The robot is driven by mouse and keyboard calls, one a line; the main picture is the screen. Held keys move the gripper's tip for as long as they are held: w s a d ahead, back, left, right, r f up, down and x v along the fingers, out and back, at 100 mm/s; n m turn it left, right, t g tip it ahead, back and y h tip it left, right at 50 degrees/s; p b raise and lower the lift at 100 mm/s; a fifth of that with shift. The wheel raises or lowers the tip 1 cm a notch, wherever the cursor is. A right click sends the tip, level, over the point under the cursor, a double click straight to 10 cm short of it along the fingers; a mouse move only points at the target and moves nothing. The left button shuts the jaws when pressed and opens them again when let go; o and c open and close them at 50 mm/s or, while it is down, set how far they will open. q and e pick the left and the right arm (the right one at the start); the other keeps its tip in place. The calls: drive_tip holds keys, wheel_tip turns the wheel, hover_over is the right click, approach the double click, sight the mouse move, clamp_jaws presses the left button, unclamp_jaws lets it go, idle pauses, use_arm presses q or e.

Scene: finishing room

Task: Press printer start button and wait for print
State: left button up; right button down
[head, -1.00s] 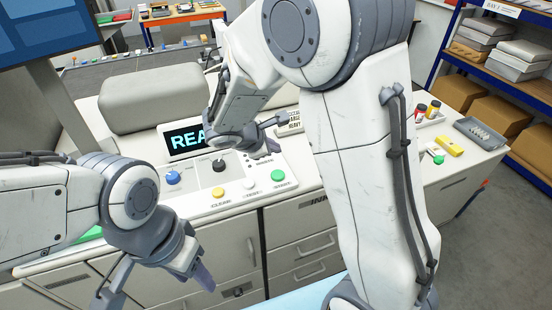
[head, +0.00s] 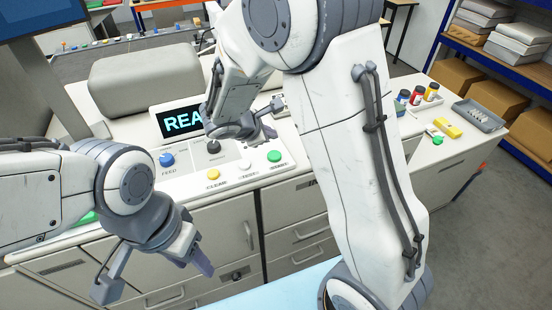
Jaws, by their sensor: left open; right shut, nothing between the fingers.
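The printer's control panel (head: 190,181) runs along the front of the white machine. It carries a green button (head: 274,156) labelled START, a white one (head: 244,167), a yellow one (head: 213,174) labelled CLEAN, a blue knob (head: 167,160) labelled FEED and a black knob (head: 213,146). My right gripper (head: 266,134) is shut and empty, just behind the green button in the picture; no contact shows. My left gripper (head: 155,278) is open and empty, low in front of the cabinets.
A grey padded block (head: 158,82) lies behind the display. Ink bottles (head: 417,95), a yellow item (head: 447,128) and a grey tray (head: 478,115) are on the right counter. Boxes (head: 493,97) fill the right shelves. Floor at lower right is clear.

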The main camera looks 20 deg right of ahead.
sight(271, 157)
wheel_tip(271, 157, down, 5)
drive_tip(key=b, duration=0.3)
drive_tip(key=shift+r, duration=0.2)
idle(1.7)
drive_tip(key=shift+f+b, duration=0.4)
drive_tip(key=shift+b, duration=0.3)
drive_tip(key=shift+f+b, duration=0.4)
drive_tip(key=shift+b, duration=0.05)
drive_tip(key=shift+r, duration=0.1)
idle(0.5)
drive_tip(key=shift+r+p, duration=0.5)
drive_tip(key=shift+r, duration=0.2)
